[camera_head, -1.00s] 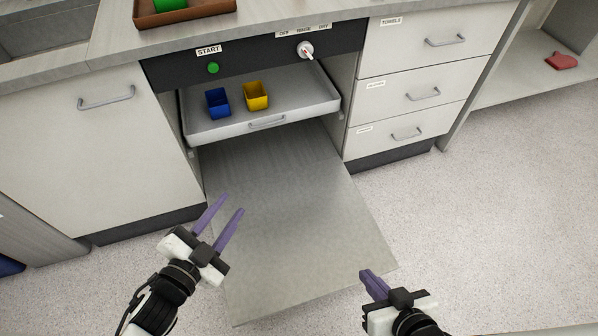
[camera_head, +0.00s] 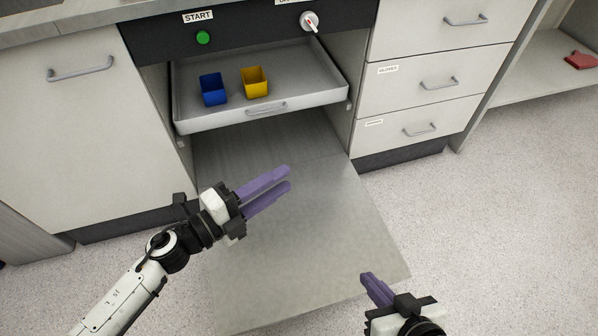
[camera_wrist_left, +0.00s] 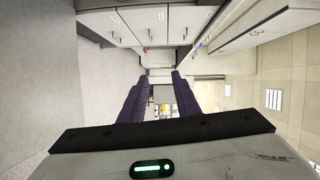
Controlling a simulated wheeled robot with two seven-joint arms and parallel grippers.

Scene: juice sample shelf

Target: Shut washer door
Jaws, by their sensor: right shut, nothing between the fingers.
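The washer door (camera_head: 310,245) is a flat grey panel in the head view, folded down open and reaching out from the cabinet's base over the floor. My left gripper (camera_head: 287,178) is above the door, open with a gap between its purple fingers and nothing between them; the fingers also show apart in the left wrist view (camera_wrist_left: 164,88). My right gripper (camera_head: 366,278) is shut and empty near the door's front right corner. I cannot tell whether either gripper touches the door.
A pale rack (camera_head: 310,96) above the door holds a blue cup (camera_head: 213,90) and a yellow cup (camera_head: 255,82). The panel above has a green START button (camera_head: 203,38) and a dial (camera_head: 309,21). Drawers (camera_head: 425,85) stand to the right. Open floor (camera_head: 490,230) lies right of the door.

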